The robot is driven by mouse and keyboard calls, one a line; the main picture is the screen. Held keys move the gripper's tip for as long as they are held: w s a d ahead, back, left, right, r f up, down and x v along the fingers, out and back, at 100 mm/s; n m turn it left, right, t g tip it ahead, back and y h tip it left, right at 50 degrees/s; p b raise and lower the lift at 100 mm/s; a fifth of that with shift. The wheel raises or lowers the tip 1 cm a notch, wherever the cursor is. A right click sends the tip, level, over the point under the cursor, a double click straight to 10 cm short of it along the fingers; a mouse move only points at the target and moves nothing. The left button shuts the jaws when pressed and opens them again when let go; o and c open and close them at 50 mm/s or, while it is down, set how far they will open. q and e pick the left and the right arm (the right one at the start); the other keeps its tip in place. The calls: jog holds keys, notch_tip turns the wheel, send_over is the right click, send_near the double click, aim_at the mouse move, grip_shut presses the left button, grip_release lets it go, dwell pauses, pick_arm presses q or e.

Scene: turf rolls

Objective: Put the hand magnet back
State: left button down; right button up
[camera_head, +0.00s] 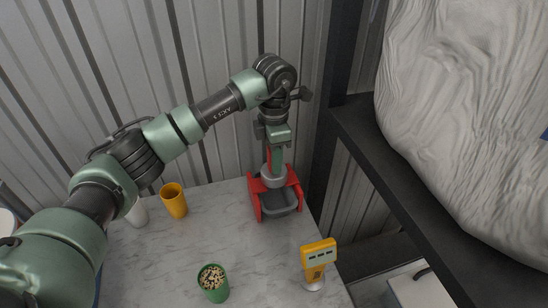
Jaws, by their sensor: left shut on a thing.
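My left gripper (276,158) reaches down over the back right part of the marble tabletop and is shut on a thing. What it holds is mostly covered by the fingers; a grey rounded part (273,179) shows just below them, and it appears to be the hand magnet. This part is at the back of a red holder (256,202) with red side walls and a dark grey tray (280,203). I cannot tell whether the held thing touches the holder. My right gripper is not in view.
On the marble tabletop (170,255) stand a yellow cup (174,201), a white cup (137,214), a green cup of small pale pieces (213,283) and a yellow device (319,256) on a pale base. A dark shelf edge (400,175) with a large pale wrapped bulk (465,110) is at right.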

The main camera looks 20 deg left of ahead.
pick_arm(q)
jog(key=shift+f, duration=0.3)
jog(key=shift+f, duration=0.1)
jog(key=shift+f, duration=0.15)
jog(key=c, duration=1.1)
grip_release()
